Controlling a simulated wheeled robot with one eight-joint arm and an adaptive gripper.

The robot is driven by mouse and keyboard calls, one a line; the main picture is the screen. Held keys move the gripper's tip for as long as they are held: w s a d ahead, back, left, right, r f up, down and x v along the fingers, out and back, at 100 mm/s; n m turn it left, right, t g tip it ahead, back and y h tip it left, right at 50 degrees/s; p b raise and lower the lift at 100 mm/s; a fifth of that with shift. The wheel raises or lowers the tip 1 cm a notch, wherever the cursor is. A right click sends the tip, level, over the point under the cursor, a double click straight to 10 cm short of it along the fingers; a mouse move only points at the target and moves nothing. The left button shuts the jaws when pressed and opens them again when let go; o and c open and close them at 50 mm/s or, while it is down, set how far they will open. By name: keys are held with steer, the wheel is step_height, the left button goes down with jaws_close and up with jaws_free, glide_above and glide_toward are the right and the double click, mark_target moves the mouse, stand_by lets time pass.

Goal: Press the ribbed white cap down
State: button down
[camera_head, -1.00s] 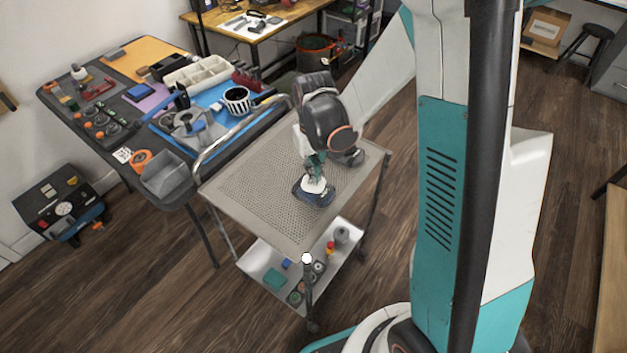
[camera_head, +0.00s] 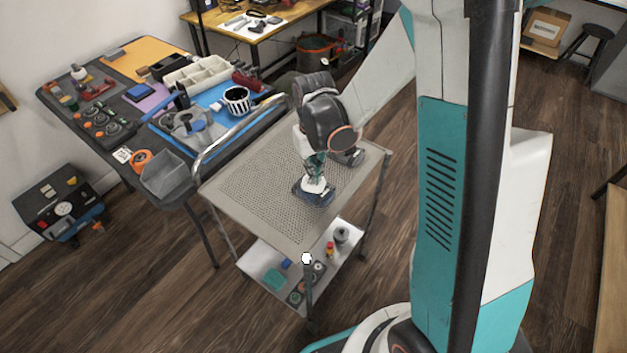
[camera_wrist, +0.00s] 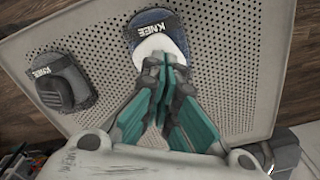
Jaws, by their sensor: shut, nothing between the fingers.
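A blue knee pad (camera_head: 322,198) with a white cap (camera_head: 313,185) lies on the perforated top of the trolley. In the wrist view the pad (camera_wrist: 160,22) has a black strap marked KNEE, and the white cap (camera_wrist: 150,48) faces my gripper. Ribs on the cap are too small to make out. My gripper (camera_wrist: 167,68) is shut and empty, its teal fingers together and pointing at the cap. It also shows in the head view (camera_head: 315,174), right over the cap. The fingertips overlap the cap's edge; I cannot tell whether they touch it. My fingers hide part of the cap.
A second, dark grey knee pad (camera_wrist: 62,82) lies beside the blue one; part of it shows behind my arm in the head view (camera_head: 351,157). The trolley top (camera_head: 245,197) is otherwise clear. A raised handle rail (camera_head: 240,128) and a cluttered workbench (camera_head: 140,140) stand to the left.

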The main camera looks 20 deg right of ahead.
steer(key=shift+f+b, duration=1)
steer(key=shift+f, duration=0.2)
stand_by(0.6)
steer(key=shift+r, duration=0.2)
step_height(320, 180, up, 8)
steer(key=p, duration=0.5)
steer(key=shift+f+p, duration=0.15)
steer(key=shift+p, duration=0.2)
stand_by(0.6)
steer(key=s+r+t, duration=0.7)
steer(key=s+r, duration=0.8)
steer(key=r, duration=0.3)
steer(key=shift+s+r+m, duration=0.2)
steer(key=shift+r+m, duration=0.2)
stand_by(1.1)
